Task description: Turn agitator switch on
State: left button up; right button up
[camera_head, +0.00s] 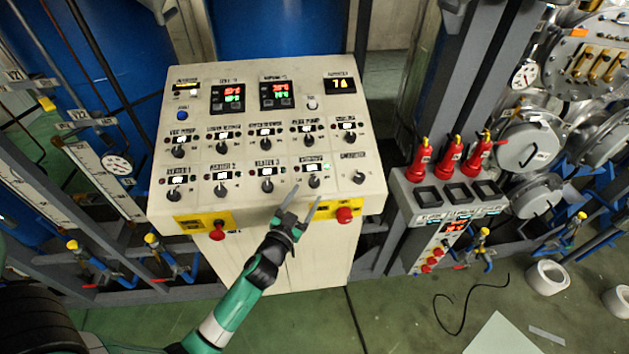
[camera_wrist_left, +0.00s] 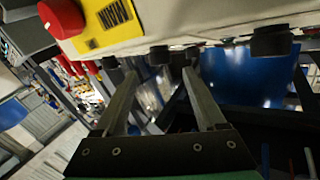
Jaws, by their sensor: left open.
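A pale sloped control panel (camera_head: 245,145) carries two rows of black rotary switches with small labels that are too small to read surely, so I cannot tell which is the agitator switch. One lower-row switch (camera_head: 313,182) lies just beyond my left gripper (camera_head: 308,192), with another switch (camera_head: 267,185) to its left and one (camera_head: 359,178) to its right. The gripper is open with nothing between its fingers, near the panel's front edge. In the left wrist view its fingers (camera_wrist_left: 160,74) are spread below dark knobs (camera_wrist_left: 270,42). My right gripper is out of view.
A red emergency button (camera_head: 344,215) on a yellow plate sits just right of the gripper, and another (camera_head: 217,232) is to the left. A smaller box (camera_head: 398,195) with red handles stands at right. Pipes and gauges flank the panel.

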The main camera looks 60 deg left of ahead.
aim_at(313, 184)
pick_arm(q)
jog(key=x, duration=0.7)
